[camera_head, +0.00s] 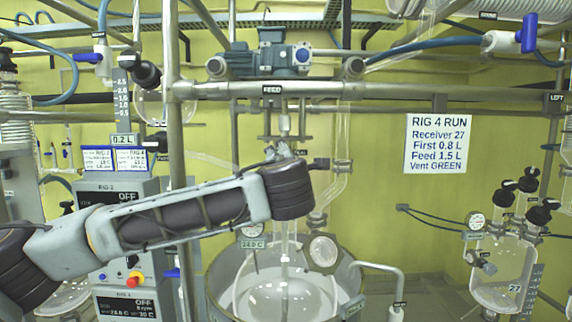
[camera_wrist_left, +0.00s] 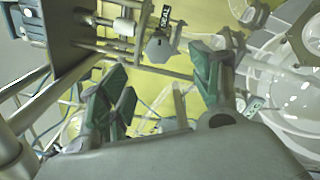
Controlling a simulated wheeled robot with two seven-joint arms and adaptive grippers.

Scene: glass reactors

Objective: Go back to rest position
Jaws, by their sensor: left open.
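My left arm reaches in from the left across the head view, in front of the rig frame. Its wrist hides most of my left gripper (camera_head: 284,152), which shows only as a small part just above the wrist, below the FEED label. In the left wrist view my left gripper (camera_wrist_left: 160,92) has its green-padded fingers wide apart with nothing between them. A dark valve knob with a hanging tag (camera_wrist_left: 164,44) shows beyond the fingers; I cannot tell its exact distance. My right gripper is not in view.
A large glass reactor vessel (camera_head: 222,283) stands below my left wrist. A motor (camera_head: 272,58) and a metal crossbar (camera_head: 430,90) are above. A control box (camera_head: 126,304) is behind my arm. A glass receiver (camera_head: 503,262) hangs at right. A sign (camera_head: 436,143) is on the wall.

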